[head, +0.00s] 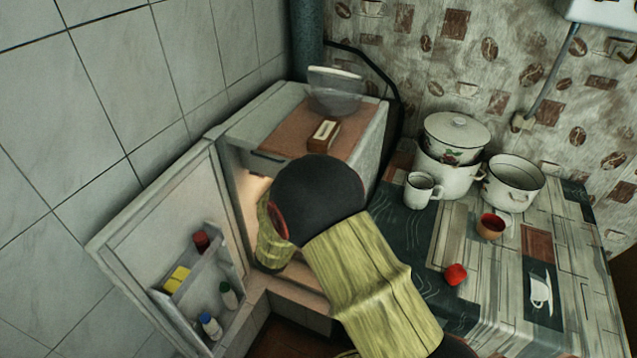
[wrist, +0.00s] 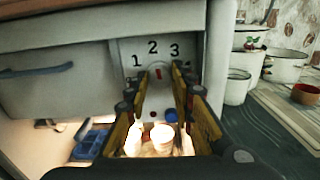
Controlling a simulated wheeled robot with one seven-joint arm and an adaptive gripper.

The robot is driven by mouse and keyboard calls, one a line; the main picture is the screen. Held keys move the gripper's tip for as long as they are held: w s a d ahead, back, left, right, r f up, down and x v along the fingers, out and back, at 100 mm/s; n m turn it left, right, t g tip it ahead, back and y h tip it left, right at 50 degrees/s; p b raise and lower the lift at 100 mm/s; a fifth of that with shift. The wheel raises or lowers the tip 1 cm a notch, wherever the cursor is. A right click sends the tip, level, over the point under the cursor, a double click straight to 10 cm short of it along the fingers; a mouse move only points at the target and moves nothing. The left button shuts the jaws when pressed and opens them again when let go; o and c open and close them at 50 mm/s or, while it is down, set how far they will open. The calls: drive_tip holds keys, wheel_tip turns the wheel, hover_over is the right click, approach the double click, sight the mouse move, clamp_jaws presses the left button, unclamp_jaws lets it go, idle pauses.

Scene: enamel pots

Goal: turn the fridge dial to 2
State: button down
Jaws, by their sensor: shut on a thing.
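The small fridge (head: 345,150) stands in the corner with its door (head: 130,240) swung open to the left. In the wrist view, the panel inside the fridge bears the black numbers 1, 2 and 3 (wrist: 155,50). The dial (wrist: 157,75) lies just below them; a short red mark shows on it, roughly under the 2. Its exact angle is hard to tell. My gripper (wrist: 161,71) reaches the panel with its two fingers on either side of the dial, shut on it. In the head view my arm hides the dial and fingertips.
A blue-handled compartment (wrist: 40,75) lies left of the panel. A white cup (wrist: 163,137) and a blue tray (wrist: 90,143) sit lower inside. Bottles stand in the door shelf (head: 215,275). Right of the fridge, a table (head: 500,290) holds enamel pots, a white mug (head: 420,190) and a tomato (head: 455,274).

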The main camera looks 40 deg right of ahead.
drive_tip(key=shift+n, duration=0.3)
drive_tip(key=c, duration=1.5)
unclamp_jaws()
drive_tip(key=shift+a, duration=0.15)
drive_tip(key=v, duration=1.1)
drive_tip(key=shift+s+a, duration=0.2)
drive_tip(key=shift+a, duration=0.15)
drive_tip(key=shift+f, duration=0.1)
